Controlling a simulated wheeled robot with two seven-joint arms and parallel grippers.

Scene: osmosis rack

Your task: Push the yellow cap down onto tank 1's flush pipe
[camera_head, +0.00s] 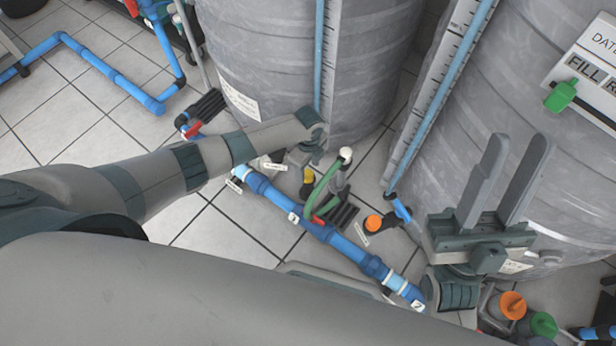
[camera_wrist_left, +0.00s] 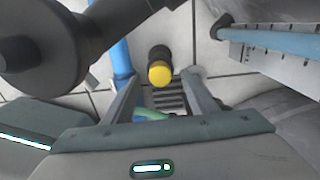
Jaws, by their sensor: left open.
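The yellow cap (camera_head: 309,175) shows small in the head view at the foot of the left grey tank (camera_head: 270,60), partly hidden by my left wrist. In the left wrist view the yellow cap (camera_wrist_left: 160,73) is on the end of a short dark pipe (camera_wrist_left: 159,53); how far it is seated I cannot tell. My left gripper (camera_wrist_left: 160,80) is open, its two fingers on either side of the cap in the picture, with nothing held. In the head view my left gripper (camera_head: 306,157) is mostly hidden. My right gripper (camera_head: 493,175) is open and empty, fingers pointing up, before the right tank.
A blue pipe (camera_head: 265,190) with number tags runs diagonally across the tiled floor. A green hose (camera_head: 328,185) and a red handle (camera_head: 318,221) stand close right of the yellow cap. An orange cap (camera_head: 373,222) is further right. Blue level tubes run up both tanks.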

